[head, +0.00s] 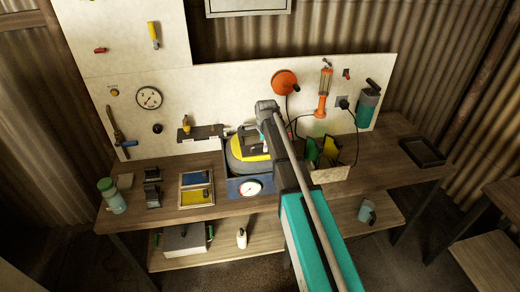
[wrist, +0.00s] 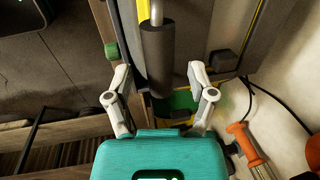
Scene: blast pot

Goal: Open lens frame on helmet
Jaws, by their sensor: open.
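A rounded grey and yellow object (head: 248,153), which looks like the helmet, sits at the middle of the workbench behind a blue panel with a white dial. I cannot make out its lens frame. My arm crosses in front of its right side in the head view, and my gripper does not show clearly there. In the wrist view my gripper (wrist: 157,78) is open, with its two pale fingers spread. A dark cylinder on a metal rod (wrist: 158,50) shows between and beyond the fingers; I cannot tell what it belongs to or whether anything touches it.
A box with green and yellow items (head: 328,150) stands right of the helmet. An orange-handled lamp (head: 322,103) hangs on the wall board and also shows in the wrist view (wrist: 246,142). A black tray (head: 422,152) is at the right. Blue and yellow panels (head: 196,188) lie left.

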